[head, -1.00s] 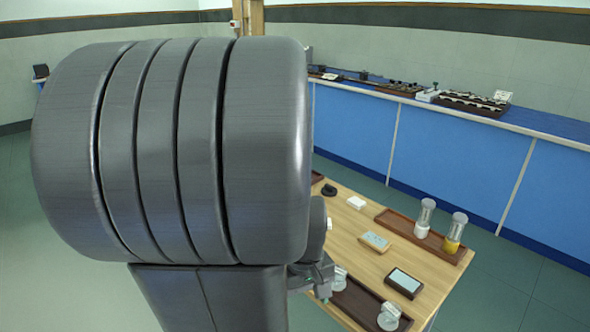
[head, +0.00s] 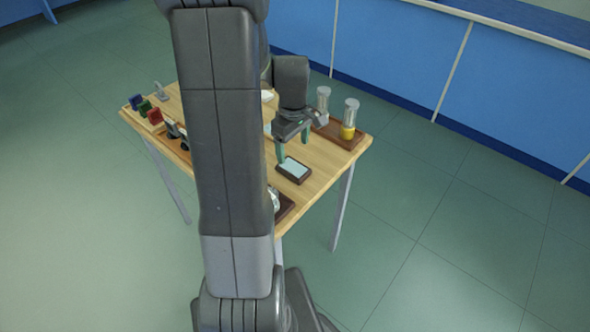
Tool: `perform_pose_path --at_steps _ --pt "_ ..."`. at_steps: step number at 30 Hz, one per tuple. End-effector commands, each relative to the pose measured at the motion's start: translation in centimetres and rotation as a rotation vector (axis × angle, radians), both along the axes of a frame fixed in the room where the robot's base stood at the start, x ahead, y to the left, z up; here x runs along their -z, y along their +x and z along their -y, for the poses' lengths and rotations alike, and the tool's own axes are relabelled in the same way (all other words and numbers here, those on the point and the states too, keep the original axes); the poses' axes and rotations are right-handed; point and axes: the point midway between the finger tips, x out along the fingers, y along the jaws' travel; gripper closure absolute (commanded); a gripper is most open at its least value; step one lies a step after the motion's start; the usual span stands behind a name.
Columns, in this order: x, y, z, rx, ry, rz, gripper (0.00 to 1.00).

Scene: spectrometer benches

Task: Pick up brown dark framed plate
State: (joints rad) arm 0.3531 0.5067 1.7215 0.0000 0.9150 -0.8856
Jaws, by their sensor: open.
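The dark brown framed plate (head: 293,169) lies flat on the wooden table (head: 322,180), near its right front edge. It has a pale blue-grey face inside a dark frame. My gripper (head: 293,152) is open, with its two green-tipped fingers pointing down just above and behind the plate. Nothing shows between the fingers. I cannot tell whether a fingertip touches the plate or the table.
A brown tray (head: 357,143) with two clear-topped jars, one with yellow contents (head: 349,119), stands right of my gripper. Small coloured pieces (head: 145,109) stand at the table's left. My arm hides the table's middle. Open floor lies to the right.

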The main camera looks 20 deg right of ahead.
Motion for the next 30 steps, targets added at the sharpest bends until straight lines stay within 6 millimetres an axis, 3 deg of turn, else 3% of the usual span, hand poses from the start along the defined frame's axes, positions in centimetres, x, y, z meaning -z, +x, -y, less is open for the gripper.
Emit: perform_pose_path --at_steps 8,16,26,30 --pt "2.3 -0.3 -0.1 0.001 0.001 -0.002 0.22" --pt "6.1 -0.8 -0.2 0.001 0.0 -0.001 0.22" --pt "6.7 -0.7 -0.2 0.001 -0.001 0.002 0.22" --pt "6.7 -0.7 -0.2 0.001 0.0 0.001 0.49"
